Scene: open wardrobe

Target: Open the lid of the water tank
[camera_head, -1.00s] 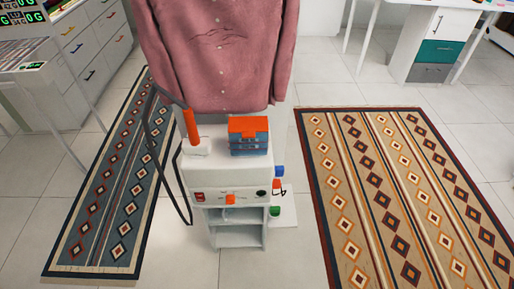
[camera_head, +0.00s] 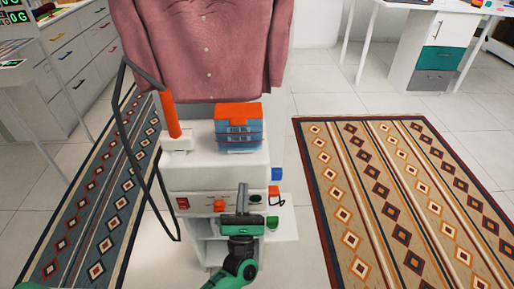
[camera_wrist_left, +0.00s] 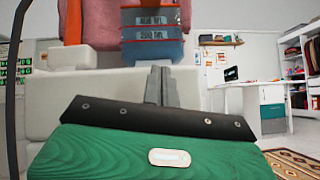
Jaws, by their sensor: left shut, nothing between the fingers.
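The water tank (camera_head: 239,137) is a blue see-through box with an orange lid (camera_head: 238,112) on top. It stands on the white steamer body (camera_head: 215,175), in front of the hanging pink shirt, and the lid looks closed. The blue tank also shows at the top of the left wrist view (camera_wrist_left: 152,50); the lid is not clear there. My left gripper (camera_head: 243,188) is shut and empty, its fingers pointing up in front of the steamer, below the tank and apart from it. The fingers (camera_wrist_left: 160,85) stand just below the tank in the wrist view. My right gripper is out of view.
An orange handle (camera_head: 170,112) and a dark hose (camera_head: 135,155) stand left of the tank. A pink shirt (camera_head: 200,45) hangs behind. Blue, orange and green knobs stick out on the steamer's right side. Patterned rugs lie on both sides of the steamer.

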